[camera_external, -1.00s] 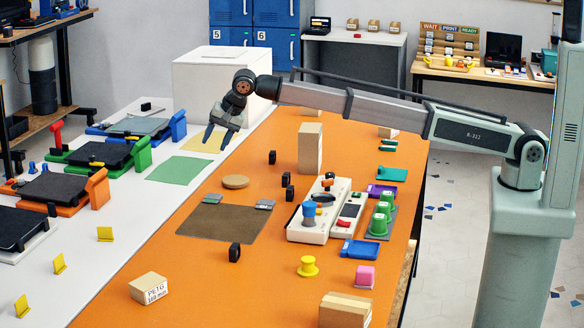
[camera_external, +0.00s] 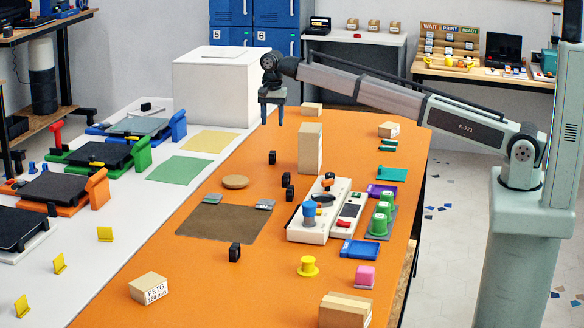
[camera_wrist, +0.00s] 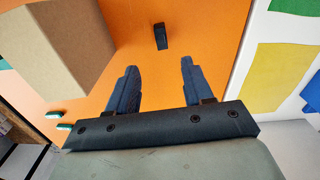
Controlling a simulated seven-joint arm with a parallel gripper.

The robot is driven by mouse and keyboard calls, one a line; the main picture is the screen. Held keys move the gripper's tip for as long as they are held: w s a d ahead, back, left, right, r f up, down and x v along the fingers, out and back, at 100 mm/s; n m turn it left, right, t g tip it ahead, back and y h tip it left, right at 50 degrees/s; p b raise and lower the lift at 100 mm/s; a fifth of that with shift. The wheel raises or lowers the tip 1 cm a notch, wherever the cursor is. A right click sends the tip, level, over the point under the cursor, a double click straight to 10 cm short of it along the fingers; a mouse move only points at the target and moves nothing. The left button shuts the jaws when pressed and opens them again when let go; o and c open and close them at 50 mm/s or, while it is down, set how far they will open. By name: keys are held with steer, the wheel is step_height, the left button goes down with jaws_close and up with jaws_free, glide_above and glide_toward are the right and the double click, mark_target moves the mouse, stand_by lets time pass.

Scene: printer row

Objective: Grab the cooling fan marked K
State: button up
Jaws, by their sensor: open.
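Several small black blocks that could be cooling fans stand on the orange table: one (camera_external: 272,157) behind the others, two close together (camera_external: 286,179) (camera_external: 290,194) in the middle, and one (camera_external: 235,252) at the front of the brown mat. No letter K is readable on any of them. My gripper (camera_external: 273,122) hangs fingers down above the table, behind and above the rearmost block, touching nothing. In the wrist view my gripper (camera_wrist: 158,66) is open and empty, with one black block (camera_wrist: 160,37) beyond the fingertips on the table.
A tall cardboard box (camera_external: 311,148) stands right of the rearmost block; it looms at upper left in the wrist view (camera_wrist: 58,42). A white control panel (camera_external: 309,229) with green knobs beside it stands farther right. A big white box (camera_external: 215,90) is behind left.

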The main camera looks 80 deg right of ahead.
mark_target(272, 152)
step_height(272, 152, down, 13)
steer(key=shift+w+f, duration=0.1)
steer(key=shift+f, duration=0.1)
stand_by(0.6)
steer(key=shift+c, duration=0.3)
jaws_close()
